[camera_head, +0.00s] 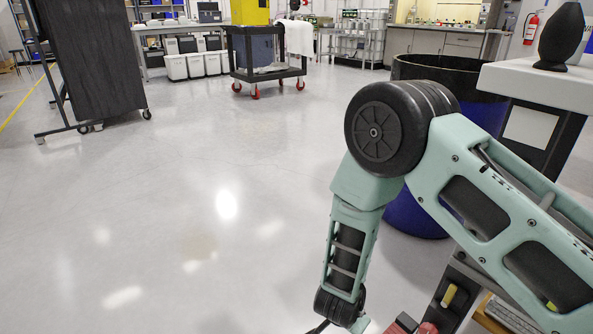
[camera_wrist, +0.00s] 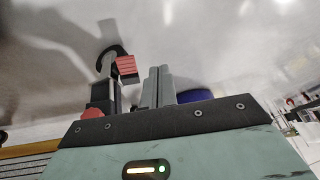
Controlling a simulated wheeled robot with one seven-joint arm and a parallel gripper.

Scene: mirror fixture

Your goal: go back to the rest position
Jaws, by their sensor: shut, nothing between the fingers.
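My gripper (camera_wrist: 158,87) shows in the wrist view as two grey fingers side by side, shut with nothing between them. It points out over the pale floor. In the head view my arm bends at the elbow and hangs down near the bottom edge, right of the middle; the fingers themselves are below the frame. Beside the fingers in the wrist view is a dark upright part with a ribbed red block (camera_wrist: 126,65) and a round red knob (camera_wrist: 92,112). I cannot tell what this part belongs to. It appears apart from the fingers.
A dark-rimmed blue bin (camera_head: 411,215) stands behind my arm, beside a white-topped stand (camera_head: 545,82) with a black egg-shaped object (camera_head: 562,38). A black cart (camera_head: 268,72) and a dark wheeled panel (camera_head: 92,65) stand farther off. The floor at left and centre is clear.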

